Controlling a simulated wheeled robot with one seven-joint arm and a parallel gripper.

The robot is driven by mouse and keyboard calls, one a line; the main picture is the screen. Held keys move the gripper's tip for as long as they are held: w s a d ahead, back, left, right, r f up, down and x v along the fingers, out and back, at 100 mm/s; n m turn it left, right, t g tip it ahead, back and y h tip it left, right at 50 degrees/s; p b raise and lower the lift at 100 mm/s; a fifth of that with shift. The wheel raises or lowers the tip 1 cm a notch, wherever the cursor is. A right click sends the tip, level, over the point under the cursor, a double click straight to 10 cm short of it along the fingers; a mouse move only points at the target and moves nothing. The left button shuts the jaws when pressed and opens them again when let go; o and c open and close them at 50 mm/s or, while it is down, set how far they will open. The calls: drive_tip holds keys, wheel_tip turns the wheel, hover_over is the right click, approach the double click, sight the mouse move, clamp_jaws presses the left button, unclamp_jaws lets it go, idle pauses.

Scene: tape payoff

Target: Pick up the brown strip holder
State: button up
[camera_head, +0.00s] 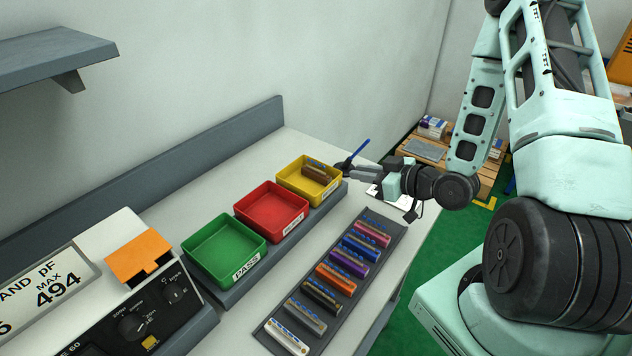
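A brown strip holder (316,174) lies in the yellow tray (283,180), at the back end of the tray row. My gripper (352,168) is just right of the yellow tray, pointing left toward it. Its fingers are small and dark here, and I cannot tell whether they are open or shut. A thin blue stick (360,148) rises beside the fingertips; I cannot tell whether it touches them. The brown holder appears apart from the fingers.
A red tray (262,203) and a green PASS tray (216,242) are empty. A dark rack (362,295) holds several coloured strip holders along the bench's right side. A meter (135,312) stands front left. A grey shelf (40,48) hangs above left.

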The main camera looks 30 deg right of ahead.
sight(316, 162)
drive_tip(key=x, duration=0.4)
drive_tip(key=b+x, duration=0.1)
drive_tip(key=x, duration=0.4)
drive_tip(key=r+x, duration=0.1)
drive_tip(key=x, duration=0.4)
drive_tip(key=shift+a, duration=0.1)
drive_tip(key=shift+w+f, duration=0.2)
drive_tip(key=shift+w, duration=0.1)
clamp_jaws()
drive_tip(key=shift+r, duration=0.2)
